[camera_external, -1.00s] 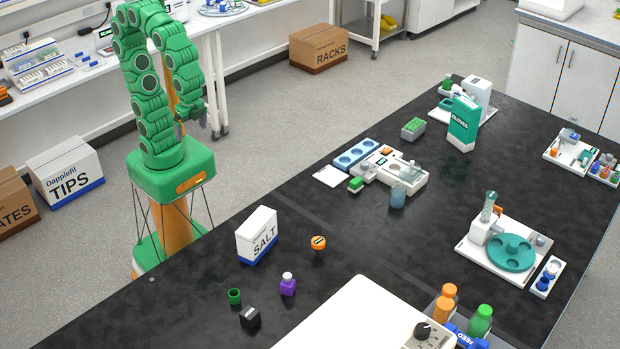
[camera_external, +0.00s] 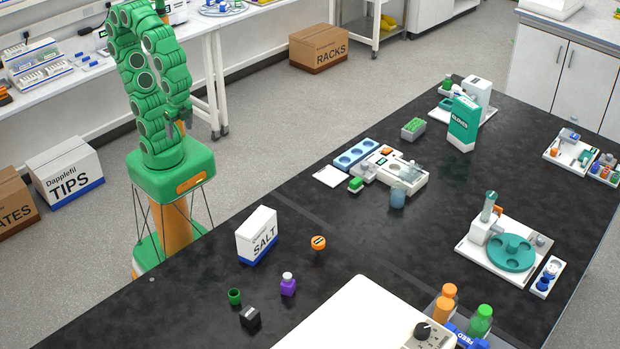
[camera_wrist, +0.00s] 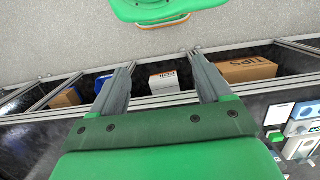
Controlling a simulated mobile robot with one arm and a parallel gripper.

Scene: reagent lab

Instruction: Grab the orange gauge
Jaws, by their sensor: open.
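The orange gauge (camera_external: 318,242) is a small round orange piece with a dark band on its face. It stands on the black bench, right of the white and blue SALT box (camera_external: 257,236). My gripper (camera_external: 176,130) is at the left in the external view, over my own base and well away from the gauge. In the wrist view my gripper (camera_wrist: 157,85) has its two grey fingers apart with nothing between them. The gauge is not seen in the wrist view.
A purple bottle (camera_external: 288,285), a green cup (camera_external: 234,296) and a black block (camera_external: 250,317) stand near the gauge. A large white-topped device (camera_external: 350,318) lies in front.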

